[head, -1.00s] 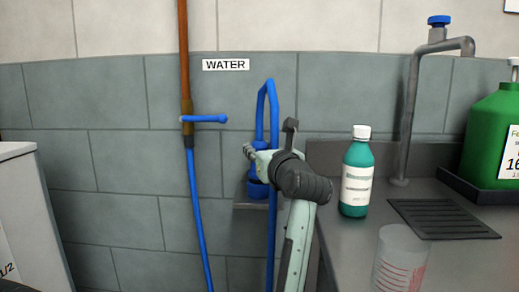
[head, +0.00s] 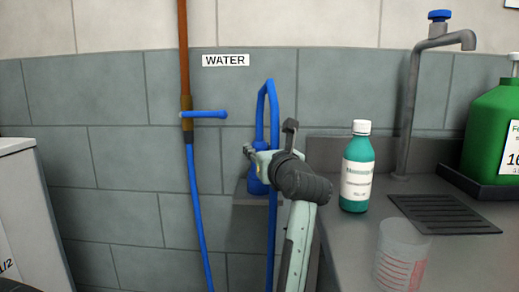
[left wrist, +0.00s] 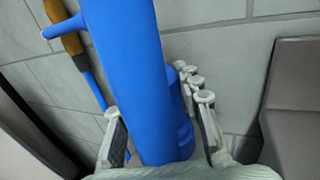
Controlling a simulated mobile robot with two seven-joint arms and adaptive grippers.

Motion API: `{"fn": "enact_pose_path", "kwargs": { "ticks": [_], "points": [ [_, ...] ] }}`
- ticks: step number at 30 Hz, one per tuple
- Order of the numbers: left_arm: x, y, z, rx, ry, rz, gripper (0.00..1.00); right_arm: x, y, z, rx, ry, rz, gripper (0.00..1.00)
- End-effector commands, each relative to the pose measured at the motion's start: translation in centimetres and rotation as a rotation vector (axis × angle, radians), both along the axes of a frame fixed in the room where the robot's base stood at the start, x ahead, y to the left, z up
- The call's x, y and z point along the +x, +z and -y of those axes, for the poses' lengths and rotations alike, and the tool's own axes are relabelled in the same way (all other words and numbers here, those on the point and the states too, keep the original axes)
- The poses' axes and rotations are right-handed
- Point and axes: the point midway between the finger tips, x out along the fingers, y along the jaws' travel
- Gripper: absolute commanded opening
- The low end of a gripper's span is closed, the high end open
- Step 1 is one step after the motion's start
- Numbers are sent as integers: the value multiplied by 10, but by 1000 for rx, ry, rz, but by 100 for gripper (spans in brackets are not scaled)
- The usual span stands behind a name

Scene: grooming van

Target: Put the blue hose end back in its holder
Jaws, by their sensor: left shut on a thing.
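The blue hose end (head: 258,183) is upright in the head view, with its blue hose looping over above it and hanging down beside it. My left gripper (head: 262,154) is shut on it. In the left wrist view the thick blue shaft (left wrist: 130,75) runs between the two fingers (left wrist: 158,135). The grey holder (head: 242,197) is a small bracket against the wall, behind and around the hose end's lower part. My gripper hides part of the contact, so I cannot tell whether the hose end is seated in it. My right gripper is not in view.
A teal bottle (head: 357,170) and a clear measuring cup (head: 401,258) stand on the grey counter (head: 350,262) to the right. A tap (head: 408,110) and a green jug (head: 493,130) are farther right. A brown pipe with a blue valve handle (head: 206,114) is to the left.

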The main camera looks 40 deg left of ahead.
Motion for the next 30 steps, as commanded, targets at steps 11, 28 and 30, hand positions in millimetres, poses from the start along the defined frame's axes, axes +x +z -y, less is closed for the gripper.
{"fn": "enact_pose_path", "kwargs": {
  "ticks": [11,28,30],
  "points": [
    [0,-1,0,0,0,0,58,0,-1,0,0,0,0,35],
    [0,52,0,-2,-1,7,58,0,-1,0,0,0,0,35],
    [0,66,0,-1,-1,6,58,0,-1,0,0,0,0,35]
  ]
}}
